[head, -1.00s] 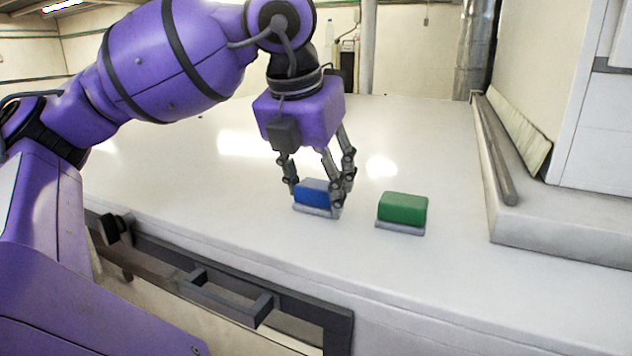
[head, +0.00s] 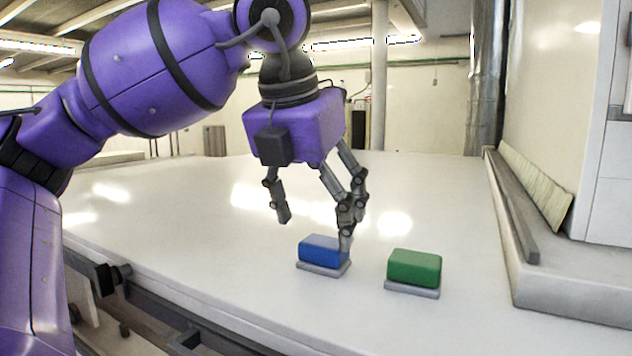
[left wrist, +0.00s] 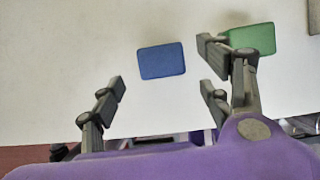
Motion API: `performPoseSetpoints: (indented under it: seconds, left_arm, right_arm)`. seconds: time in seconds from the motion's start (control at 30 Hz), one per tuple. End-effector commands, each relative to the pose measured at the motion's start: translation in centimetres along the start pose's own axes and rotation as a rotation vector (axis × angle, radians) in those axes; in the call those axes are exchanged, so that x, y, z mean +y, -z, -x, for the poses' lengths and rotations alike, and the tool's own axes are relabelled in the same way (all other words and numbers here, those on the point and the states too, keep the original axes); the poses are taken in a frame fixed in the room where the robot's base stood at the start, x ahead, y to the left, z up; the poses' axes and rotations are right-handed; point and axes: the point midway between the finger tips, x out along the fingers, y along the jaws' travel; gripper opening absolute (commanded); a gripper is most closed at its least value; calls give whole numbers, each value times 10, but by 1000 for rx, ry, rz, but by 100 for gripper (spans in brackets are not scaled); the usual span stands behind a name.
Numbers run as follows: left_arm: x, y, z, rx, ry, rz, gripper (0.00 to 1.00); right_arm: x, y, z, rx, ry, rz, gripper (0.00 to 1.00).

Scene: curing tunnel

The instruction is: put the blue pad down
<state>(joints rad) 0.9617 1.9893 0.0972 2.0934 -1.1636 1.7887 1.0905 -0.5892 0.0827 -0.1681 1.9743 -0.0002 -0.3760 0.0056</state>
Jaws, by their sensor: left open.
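The blue pad (head: 322,250) is a small block with a grey base, resting on the white table top (head: 180,235). It also shows in the left wrist view (left wrist: 162,61), ahead of and between the fingers. My left gripper (head: 313,233) is open and empty, above and slightly behind the pad. In the head view one finger overlaps the pad's right end; I cannot tell whether it touches. The gripper also shows in the left wrist view (left wrist: 160,85). My right gripper is not in view.
A green pad (head: 414,268) of like shape sits on a grey base just right of the blue one. A raised ledge with a rail (head: 512,215) bounds the table at the right. The table is clear left of and behind the pads.

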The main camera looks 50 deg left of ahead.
Motion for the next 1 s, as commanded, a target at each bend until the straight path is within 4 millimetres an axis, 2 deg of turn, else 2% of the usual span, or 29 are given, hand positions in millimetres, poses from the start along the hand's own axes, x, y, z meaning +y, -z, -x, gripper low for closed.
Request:
performPoseSetpoints:
  seconds: [0.03,0.1,0.2,0.4,0.6,1.0]
  left_arm:
    - [0,0,1,2,-7,3,71]
    - [-2,0,10,0,-6,0,71]
    - [-1,0,36,-3,-4,3,71]
    - [-2,0,65,-4,0,1,71]
    - [-2,1,73,-2,1,-2,71]
    - [-2,1,73,-3,2,-2,71]
  right_arm:
    - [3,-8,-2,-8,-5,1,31]
    - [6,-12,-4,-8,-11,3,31]
    - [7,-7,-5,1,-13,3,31]
    - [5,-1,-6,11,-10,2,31]
    - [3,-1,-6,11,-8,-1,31]
    - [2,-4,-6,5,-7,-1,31]
